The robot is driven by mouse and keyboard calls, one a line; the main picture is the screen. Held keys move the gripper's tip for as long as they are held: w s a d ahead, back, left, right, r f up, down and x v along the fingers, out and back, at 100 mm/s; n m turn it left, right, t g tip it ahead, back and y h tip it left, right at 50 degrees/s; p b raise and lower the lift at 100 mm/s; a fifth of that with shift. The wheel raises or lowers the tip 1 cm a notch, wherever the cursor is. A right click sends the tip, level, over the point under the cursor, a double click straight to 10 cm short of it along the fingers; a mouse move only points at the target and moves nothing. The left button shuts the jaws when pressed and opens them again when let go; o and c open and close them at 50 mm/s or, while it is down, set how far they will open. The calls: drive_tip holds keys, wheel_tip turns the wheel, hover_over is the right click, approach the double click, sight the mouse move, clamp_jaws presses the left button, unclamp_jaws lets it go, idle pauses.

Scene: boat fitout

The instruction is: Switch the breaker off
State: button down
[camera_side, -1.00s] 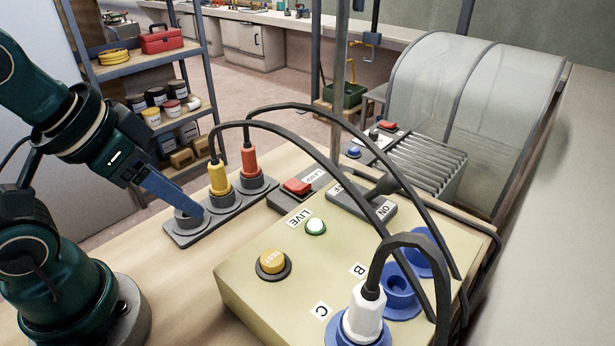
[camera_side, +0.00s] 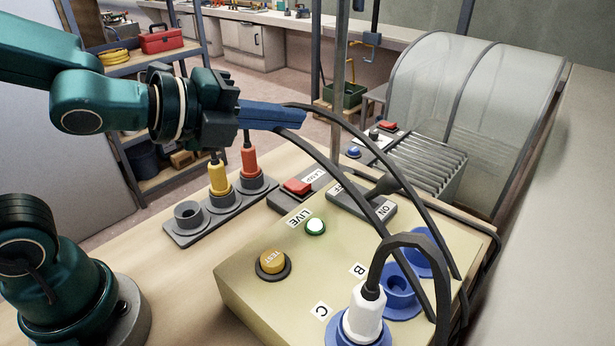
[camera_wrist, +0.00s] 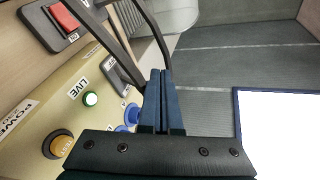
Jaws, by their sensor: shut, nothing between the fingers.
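The breaker (camera_side: 350,200) is a dark grey plate with OFF and ON labels and a black lever (camera_side: 386,185), on the far edge of the beige power box (camera_side: 245,275). The OFF label is partly covered, and I cannot tell the lever's exact position. The breaker also shows in the wrist view (camera_wrist: 117,72), partly behind a cable.
Black cables arch from the yellow plug (camera_side: 217,178) and red plug (camera_side: 249,160) over the box, close to my fingers. A yellow TEST button (camera_side: 272,262) and blue sockets (camera_side: 398,288) are on the box; one holds a white plug (camera_side: 363,318).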

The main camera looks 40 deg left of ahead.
sight(379, 190)
drive_tip(key=s+d+f+m+g+h, duration=0.1)
drive_tip(key=d+f+m+g+h, duration=0.1)
drive_tip(key=d+f+m+h, duration=0.2)
drive_tip(key=d+f+m, duration=0.2)
drive_tip(key=d+m, duration=0.1)
drive_tip(key=shift+d+g, duration=0.3)
drive_tip(key=shift+g, duration=0.1)
drive_tip(key=shift+x, duration=4.9)
